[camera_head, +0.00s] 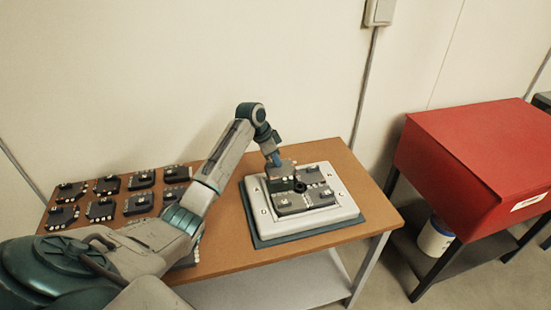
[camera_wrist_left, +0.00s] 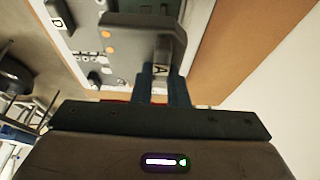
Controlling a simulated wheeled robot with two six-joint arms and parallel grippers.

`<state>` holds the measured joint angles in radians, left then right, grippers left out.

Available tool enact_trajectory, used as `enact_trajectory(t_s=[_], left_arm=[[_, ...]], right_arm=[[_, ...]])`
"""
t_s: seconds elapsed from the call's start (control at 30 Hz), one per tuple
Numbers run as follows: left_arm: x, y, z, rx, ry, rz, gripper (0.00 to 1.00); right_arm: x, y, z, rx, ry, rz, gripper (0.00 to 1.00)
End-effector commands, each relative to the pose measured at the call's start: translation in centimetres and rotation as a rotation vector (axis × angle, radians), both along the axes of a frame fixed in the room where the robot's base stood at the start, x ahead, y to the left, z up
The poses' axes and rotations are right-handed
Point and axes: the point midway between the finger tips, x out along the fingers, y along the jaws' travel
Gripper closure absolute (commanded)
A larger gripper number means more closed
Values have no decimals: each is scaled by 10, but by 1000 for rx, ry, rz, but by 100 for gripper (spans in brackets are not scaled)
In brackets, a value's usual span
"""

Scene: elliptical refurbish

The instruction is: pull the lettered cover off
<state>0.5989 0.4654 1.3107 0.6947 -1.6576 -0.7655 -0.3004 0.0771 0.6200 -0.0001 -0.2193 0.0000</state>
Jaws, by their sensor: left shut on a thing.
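My left gripper (camera_head: 276,161) is shut on the small raised tab of a dark grey cover (camera_head: 283,171), at the back left of the white device (camera_head: 345,203). In the left wrist view, the fingers (camera_wrist_left: 163,88) hold the tab, which bears a letter A, and the grey cover (camera_wrist_left: 145,27) extends beyond it. The cover appears lifted a little above the device, but the exact gap is hard to tell. Another tab in the left wrist view shows a letter D (camera_wrist_left: 57,22). My right gripper is not in view.
The device stands on a dark mat (camera_head: 310,232) on a brown table (camera_head: 232,252). Several dark grey covers (camera_head: 107,185) lie in rows at the table's left, partly behind my left arm. A red cabinet (camera_head: 470,160) stands at right, with a white container (camera_head: 434,238) below it.

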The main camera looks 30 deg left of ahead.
Motion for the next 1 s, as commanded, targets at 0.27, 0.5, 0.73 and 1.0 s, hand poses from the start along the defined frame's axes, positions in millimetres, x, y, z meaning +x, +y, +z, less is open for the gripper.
enact_trajectory(t_s=[0.27, 0.5, 0.73, 1.0], left_arm=[[0, 0, 27, 0, 0, 0, 100], [0, 0, 46, 0, 0, 0, 100], [0, 0, 65, 0, 0, 0, 100], [0, 0, 86, 0, 0, 0, 100]], right_arm=[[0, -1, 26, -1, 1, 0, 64], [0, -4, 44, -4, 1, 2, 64], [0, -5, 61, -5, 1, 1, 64], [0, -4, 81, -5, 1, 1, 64]])
